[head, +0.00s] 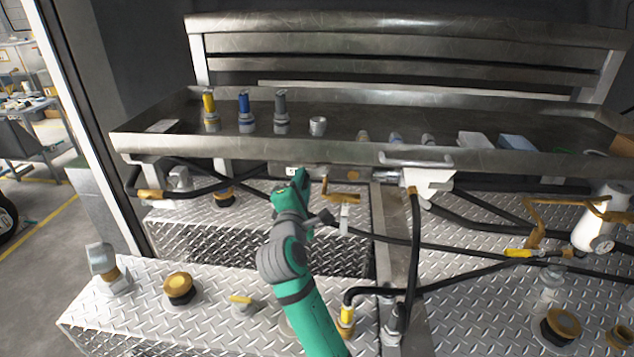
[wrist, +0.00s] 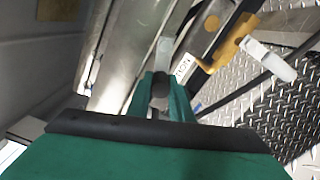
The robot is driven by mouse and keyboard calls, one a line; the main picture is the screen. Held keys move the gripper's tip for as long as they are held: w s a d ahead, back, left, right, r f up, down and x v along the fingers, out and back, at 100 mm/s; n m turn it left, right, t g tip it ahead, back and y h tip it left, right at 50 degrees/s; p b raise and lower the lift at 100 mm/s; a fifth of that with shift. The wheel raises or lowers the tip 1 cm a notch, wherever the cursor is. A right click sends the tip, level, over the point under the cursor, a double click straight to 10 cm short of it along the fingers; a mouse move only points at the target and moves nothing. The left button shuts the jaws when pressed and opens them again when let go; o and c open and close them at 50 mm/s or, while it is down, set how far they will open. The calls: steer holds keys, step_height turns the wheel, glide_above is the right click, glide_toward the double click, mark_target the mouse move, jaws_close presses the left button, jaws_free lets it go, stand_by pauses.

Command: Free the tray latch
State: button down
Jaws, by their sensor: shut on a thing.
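The long metal tray (head: 240,152) spans the head view, with its front wall facing me. My green gripper (head: 297,178) is at the underside of this wall, left of the middle. In the wrist view, my gripper's fingertips (wrist: 160,80) are closed around a small part taken as the tray latch, beside the tray's metal edge (wrist: 128,50). A light grey flat piece (wrist: 164,50) shows just past the fingertips. The fingers and wrist hide most of the latch, so I cannot tell its position.
A yellow-brass lever (head: 341,197) is close to the right of my gripper. Black hoses (head: 460,247) run below the tray. Several capped fittings, including a blue one (head: 244,106), stand in the tray. Brass caps (head: 179,287) rise from the diamond-plate deck (head: 140,315).

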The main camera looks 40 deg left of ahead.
steer(key=shift+f, duration=0.1)
stand_by(0.3)
steer(key=c, duration=1.6)
jaws_free()
steer(key=v, duration=1)
steer(key=shift+s+d, duration=0.2)
steer(key=shift+s, duration=0.15)
